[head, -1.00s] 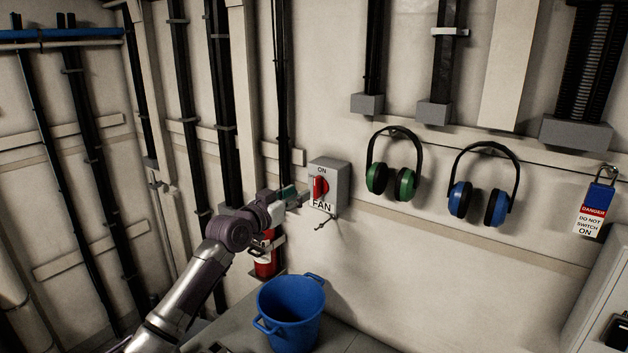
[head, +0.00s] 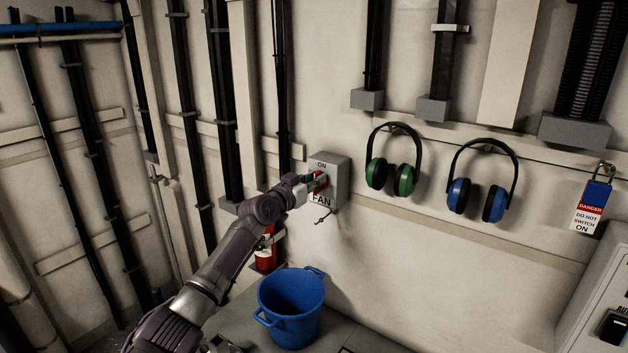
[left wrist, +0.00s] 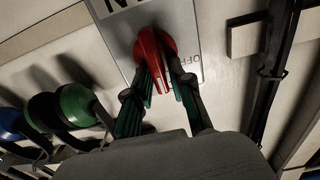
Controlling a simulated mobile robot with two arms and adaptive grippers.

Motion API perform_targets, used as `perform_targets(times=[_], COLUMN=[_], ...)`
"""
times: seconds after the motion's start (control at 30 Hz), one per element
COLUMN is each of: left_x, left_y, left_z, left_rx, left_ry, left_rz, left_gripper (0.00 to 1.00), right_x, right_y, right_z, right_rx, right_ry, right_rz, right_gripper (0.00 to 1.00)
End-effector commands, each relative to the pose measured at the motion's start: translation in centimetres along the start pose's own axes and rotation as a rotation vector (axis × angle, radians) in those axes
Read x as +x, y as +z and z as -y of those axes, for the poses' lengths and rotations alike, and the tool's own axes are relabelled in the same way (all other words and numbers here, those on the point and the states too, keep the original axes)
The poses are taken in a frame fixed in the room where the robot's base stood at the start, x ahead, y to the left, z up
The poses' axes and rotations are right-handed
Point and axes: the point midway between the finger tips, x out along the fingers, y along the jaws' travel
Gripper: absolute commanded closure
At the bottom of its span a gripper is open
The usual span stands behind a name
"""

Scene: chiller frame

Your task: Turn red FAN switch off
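The red FAN switch handle (left wrist: 158,55) sits on a grey box (head: 343,183) on the wall, labelled ON above and FAN below. In the head view my left gripper (head: 315,183) is at the front of the box and covers most of the handle. In the left wrist view its two green-padded fingers (left wrist: 164,92) stand on either side of the handle, apart, with a gap visible on the right. An OFF marking shows on the plate beside the handle. Which mark the handle points to is hard to tell now. My right gripper is out of view.
Green earmuffs (head: 404,180) and blue earmuffs (head: 494,205) hang right of the box. A blue bucket (head: 291,310) stands below, with a red extinguisher (head: 266,258) behind it. A danger tag with padlock (head: 592,205) hangs far right.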

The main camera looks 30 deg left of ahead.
Motion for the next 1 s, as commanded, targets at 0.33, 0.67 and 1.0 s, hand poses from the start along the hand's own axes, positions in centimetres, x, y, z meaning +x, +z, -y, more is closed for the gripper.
perform_targets(times=[0.33, 0.67, 1.0], left_x=[0.0, 0.0, 0.0], left_y=[0.0, 0.2, 0.3], left_z=[0.0, 0.2, 0.7], left_rx=[-0.003, -0.113, -0.407], left_ry=[0.000, -0.001, 0.000], left_rz=[0.000, 0.000, 0.000], left_gripper=[1.00, 1.00, 1.00], right_x=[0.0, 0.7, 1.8], right_y=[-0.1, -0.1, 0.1], right_z=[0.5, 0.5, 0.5], right_rx=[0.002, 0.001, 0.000], right_ry=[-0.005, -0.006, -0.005], right_rz=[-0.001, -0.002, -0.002], right_gripper=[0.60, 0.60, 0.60])
